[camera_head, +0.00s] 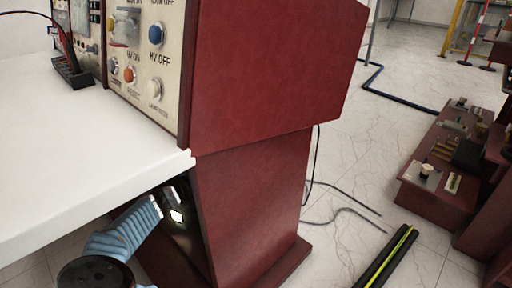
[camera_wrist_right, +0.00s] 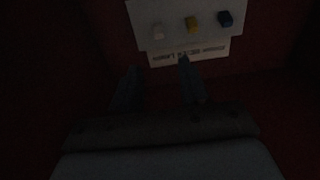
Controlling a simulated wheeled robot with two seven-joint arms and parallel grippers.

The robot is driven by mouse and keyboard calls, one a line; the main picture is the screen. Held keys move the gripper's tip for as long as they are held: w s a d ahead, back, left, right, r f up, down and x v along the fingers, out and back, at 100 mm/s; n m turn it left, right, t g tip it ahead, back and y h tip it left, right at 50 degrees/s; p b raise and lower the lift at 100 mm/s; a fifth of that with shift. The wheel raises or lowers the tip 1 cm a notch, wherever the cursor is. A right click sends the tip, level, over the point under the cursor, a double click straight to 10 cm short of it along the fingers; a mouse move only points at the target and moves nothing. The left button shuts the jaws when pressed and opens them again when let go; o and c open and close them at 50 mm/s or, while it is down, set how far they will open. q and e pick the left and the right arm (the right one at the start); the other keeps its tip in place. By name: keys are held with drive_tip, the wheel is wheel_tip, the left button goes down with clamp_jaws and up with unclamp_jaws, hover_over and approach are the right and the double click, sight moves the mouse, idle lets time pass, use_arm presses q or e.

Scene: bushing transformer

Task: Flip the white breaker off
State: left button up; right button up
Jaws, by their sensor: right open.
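In the dark right wrist view, a pale panel (camera_wrist_right: 175,12) on a dark red surface carries three small switches in a row. The white breaker (camera_wrist_right: 158,31) is leftmost, the yellow breaker (camera_wrist_right: 192,24) is in the middle and the blue breaker (camera_wrist_right: 225,18) is at the right. My right gripper (camera_wrist_right: 158,84) is open and empty, its fingers pointing towards the panel below the white breaker. In the head view my right gripper (camera_head: 174,206) is under the white tabletop, beside the red cabinet. The breakers are hidden there. My left gripper is not in view.
The white tabletop (camera_head: 70,150) overhangs my right arm. The red cabinet (camera_head: 260,80) stands close beside it, with a knob panel (camera_head: 140,60) above the tabletop. Cables (camera_head: 340,212) and a black-yellow strip (camera_head: 388,258) lie on the floor to the right.

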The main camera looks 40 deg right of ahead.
drive_tip(key=w+d+b, duration=0.1)
drive_tip(key=d, duration=1.1)
drive_tip(key=shift+d, duration=0.3)
clamp_jaws()
